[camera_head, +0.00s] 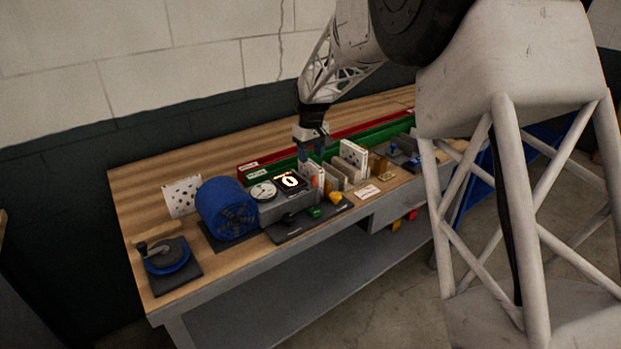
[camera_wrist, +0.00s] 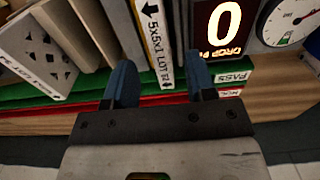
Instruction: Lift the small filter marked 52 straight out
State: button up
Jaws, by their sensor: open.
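A thin white filter (camera_wrist: 154,42) stands upright with its narrow edge toward the wrist camera. The edge carries a black arrow and print reading "5x5x1 LOT"; the last characters look like 52 but are small. In the head view, white filter faces (camera_head: 313,172) show just below my gripper (camera_head: 311,147). In the wrist view, my gripper (camera_wrist: 163,85) is open, its two blue fingers on either side of the filter's edge. I cannot tell whether the fingers touch it or how far they reach down.
Cardboard-coloured dividers and a perforated white filter (camera_wrist: 38,55) stand to the left in the wrist view. A lit display (camera_wrist: 219,25) reading 0 and a dial gauge (camera_wrist: 287,20) are close on the right. A green PASS rail (camera_wrist: 232,76) and a red rail run alongside.

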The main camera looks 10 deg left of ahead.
aim_at(311, 162)
jog(key=shift+a+f, duration=0.1)
jog(key=shift+f, duration=1.75)
grip_shut()
